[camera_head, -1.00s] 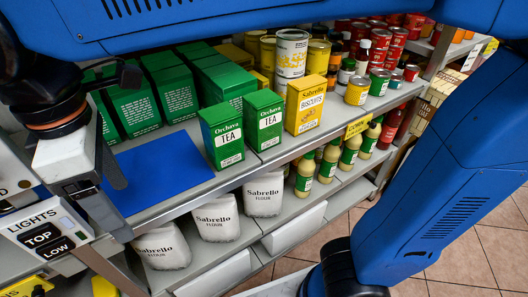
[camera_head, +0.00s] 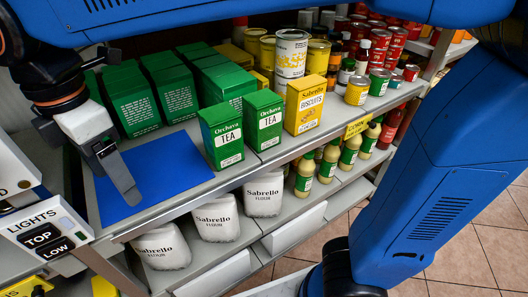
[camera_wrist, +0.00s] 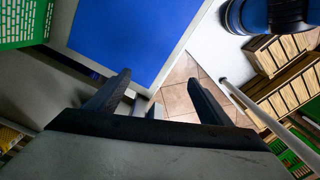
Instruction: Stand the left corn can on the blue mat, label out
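The blue mat (camera_head: 168,172) lies bare on the upper shelf at the left, and it also fills the upper middle of the wrist view (camera_wrist: 125,35). A small can with a yellow label and a silver top (camera_head: 357,91) stands upright at the shelf front, behind the corn price tag (camera_head: 357,125). My gripper (camera_head: 130,193) hangs over the left part of the mat, far left of the can. In the wrist view its two fingers (camera_wrist: 158,92) are spread apart with nothing between them. No can shows in the wrist view.
Green tea boxes (camera_head: 222,136) and a yellow biscuits box (camera_head: 305,104) stand between the mat and the can. Green-labelled cans (camera_head: 379,82) stand right of it; a tall can (camera_head: 291,55) stands behind the biscuits. Flour bags (camera_head: 216,219) sit on the shelf below.

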